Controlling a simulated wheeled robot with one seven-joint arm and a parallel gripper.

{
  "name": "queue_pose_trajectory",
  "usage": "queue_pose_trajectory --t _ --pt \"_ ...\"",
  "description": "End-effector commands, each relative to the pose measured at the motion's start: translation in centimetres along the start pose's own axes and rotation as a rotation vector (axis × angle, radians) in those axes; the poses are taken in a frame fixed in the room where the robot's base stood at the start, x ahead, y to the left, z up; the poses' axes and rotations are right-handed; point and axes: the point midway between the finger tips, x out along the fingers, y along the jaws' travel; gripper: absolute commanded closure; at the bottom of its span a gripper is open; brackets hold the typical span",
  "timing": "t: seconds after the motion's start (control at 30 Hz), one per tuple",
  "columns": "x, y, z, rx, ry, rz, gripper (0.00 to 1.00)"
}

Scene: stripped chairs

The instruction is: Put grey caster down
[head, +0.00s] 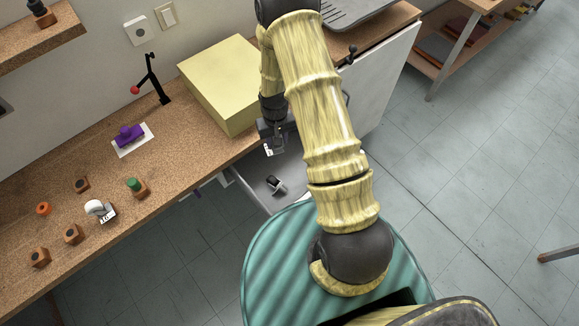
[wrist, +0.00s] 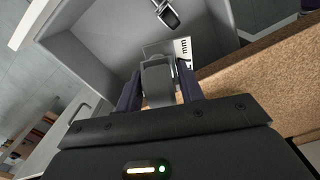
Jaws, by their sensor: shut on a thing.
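My gripper (head: 275,138) hangs at the bench's front edge, above the open drawer (head: 243,186). In the wrist view its dark fingers (wrist: 160,88) are shut on the grey caster (wrist: 158,76). A white label (wrist: 184,50) reading "mm" shows beside the caster. The held caster is over the grey drawer interior (wrist: 92,62), close to the cork-topped bench edge. In the head view it is mostly hidden by the gripper. Another dark caster (head: 275,184) lies in the drawer; it also shows at the top of the wrist view (wrist: 168,15).
A yellow box (head: 225,80) stands on the cork bench (head: 90,160) beside my arm. A purple part (head: 128,134), a white caster (head: 97,208), an orange ring (head: 43,208) and several wooden blocks sit further left. A black stand (head: 157,85) rises behind them.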

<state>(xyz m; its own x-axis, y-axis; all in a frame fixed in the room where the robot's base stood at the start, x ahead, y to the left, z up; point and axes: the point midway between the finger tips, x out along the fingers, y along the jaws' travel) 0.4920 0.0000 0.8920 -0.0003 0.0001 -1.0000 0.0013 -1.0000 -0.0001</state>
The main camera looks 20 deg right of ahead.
Motion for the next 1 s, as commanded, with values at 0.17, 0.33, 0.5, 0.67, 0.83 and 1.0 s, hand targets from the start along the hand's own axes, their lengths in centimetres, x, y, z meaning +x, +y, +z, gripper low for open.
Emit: queue_pose_trajectory --t 0.17,0.33,0.5,0.67,0.83,1.0 --pt "0.0 0.0 0.0 -0.001 0.0 0.0 1.0" --pt "0.6 0.5 -0.1 -0.009 0.0 0.0 1.0" --pt "2.9 3.1 -0.1 -0.058 0.0 0.002 1.0" --pt "5.8 7.0 -0.1 -0.145 0.001 0.002 1.0" --pt "8.6 11.3 0.5 -0.245 0.001 0.002 1.0" --pt "10.0 14.1 1.1 -0.323 0.001 0.001 1.0"
